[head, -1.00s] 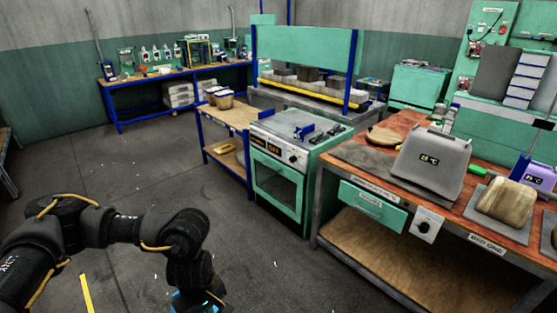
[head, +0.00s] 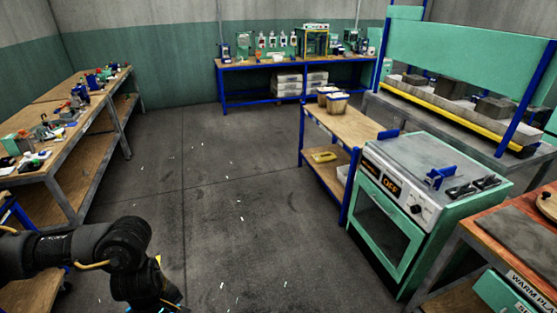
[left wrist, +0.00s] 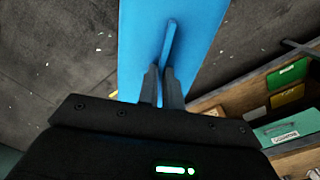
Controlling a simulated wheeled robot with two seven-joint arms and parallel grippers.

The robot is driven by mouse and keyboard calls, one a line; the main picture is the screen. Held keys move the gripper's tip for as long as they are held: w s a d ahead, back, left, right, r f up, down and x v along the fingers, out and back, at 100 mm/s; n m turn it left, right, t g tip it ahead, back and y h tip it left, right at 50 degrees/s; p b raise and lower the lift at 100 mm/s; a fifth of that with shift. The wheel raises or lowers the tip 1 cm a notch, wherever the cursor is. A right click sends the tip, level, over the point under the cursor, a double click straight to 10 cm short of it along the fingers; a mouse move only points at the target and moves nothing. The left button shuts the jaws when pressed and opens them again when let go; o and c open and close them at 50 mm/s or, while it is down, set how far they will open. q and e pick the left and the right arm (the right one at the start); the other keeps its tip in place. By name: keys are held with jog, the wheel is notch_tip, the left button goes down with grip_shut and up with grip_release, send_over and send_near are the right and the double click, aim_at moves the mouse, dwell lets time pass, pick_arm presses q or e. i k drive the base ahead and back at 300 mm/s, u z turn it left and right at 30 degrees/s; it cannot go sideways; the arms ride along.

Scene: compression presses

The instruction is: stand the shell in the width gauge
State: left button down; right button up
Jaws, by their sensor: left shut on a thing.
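My left gripper (left wrist: 163,84) is shut on the raised rib of a flat blue piece (left wrist: 145,35) in the left wrist view. The piece stretches beyond the top of that view and hangs clear above the dark floor. I cannot tell whether it is the shell or something that carries it. In the head view my left arm comes in at the lower left, and its gripper is cut off by the bottom edge. I cannot make out the width gauge or a separate shell for certain. My right gripper is not in view.
A long bench (head: 58,175) with small tools stands at left. A blue-framed bench (head: 250,64) is at the back. A small wooden trolley (head: 345,125), a green oven (head: 390,226) and a press (head: 470,58) stand at right. The floor (head: 225,190) between is clear.

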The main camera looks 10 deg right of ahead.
aim_at(412, 155)
jog(key=i, duration=1.4)
jog(key=z, duration=1.15)
jog(key=i, duration=0.85)
jog(key=z, duration=1)
